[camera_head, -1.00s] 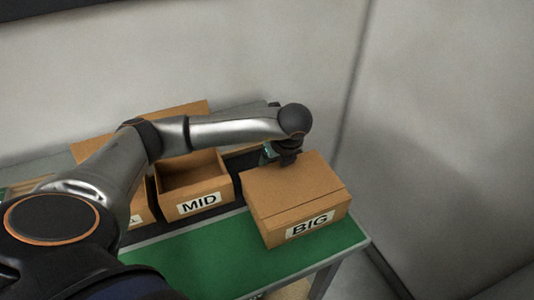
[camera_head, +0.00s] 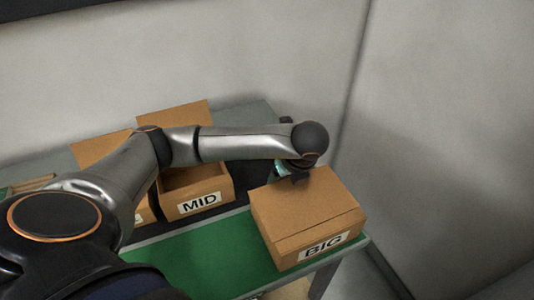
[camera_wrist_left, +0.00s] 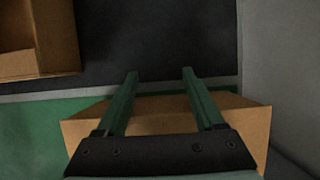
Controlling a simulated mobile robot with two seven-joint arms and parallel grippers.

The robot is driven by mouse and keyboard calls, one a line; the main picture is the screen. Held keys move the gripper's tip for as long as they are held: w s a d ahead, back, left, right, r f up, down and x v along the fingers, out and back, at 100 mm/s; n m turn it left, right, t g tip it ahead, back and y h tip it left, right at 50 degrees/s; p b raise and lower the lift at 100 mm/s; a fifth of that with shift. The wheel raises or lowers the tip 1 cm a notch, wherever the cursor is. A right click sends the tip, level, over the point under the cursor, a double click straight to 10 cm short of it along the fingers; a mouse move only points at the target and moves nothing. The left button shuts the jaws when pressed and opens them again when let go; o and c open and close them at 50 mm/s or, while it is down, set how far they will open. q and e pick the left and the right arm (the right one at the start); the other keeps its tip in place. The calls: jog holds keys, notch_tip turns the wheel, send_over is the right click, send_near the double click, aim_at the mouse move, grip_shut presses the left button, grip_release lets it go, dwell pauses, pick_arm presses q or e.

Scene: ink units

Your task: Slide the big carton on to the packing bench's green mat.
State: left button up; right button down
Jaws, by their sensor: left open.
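The big carton (camera_head: 305,208) is a closed brown box labelled BIG at the right end of the bench. Its front part stands over the green mat (camera_head: 200,262), close to the mat's front and right edges; its underside is hidden. My left gripper (camera_head: 292,175) is at the carton's back edge, its fingertips hidden in the head view. In the left wrist view its two open green fingers (camera_wrist_left: 160,74) reach across the carton (camera_wrist_left: 165,115), tips past the carton's far edge. Nothing is between them. I cannot tell whether they touch the carton. My right gripper is not in view.
An open carton labelled MID (camera_head: 195,190) stands left of the big carton, with another box partly hidden by my arm. A dark strip (camera_wrist_left: 150,40) runs behind the mat. Walls stand behind and to the right. The mat's middle is clear.

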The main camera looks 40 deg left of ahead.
pick_arm(q)
jog(key=shift+a, duration=0.15)
jog(key=shift+w+a+f+b, duration=0.1)
jog(key=shift+w+a+b, duration=0.15)
jog(key=shift+a+b, duration=0.15)
jog(key=shift+w, duration=0.1)
notch_tip(320, 180, up, 7)
jog(key=p, duration=0.4)
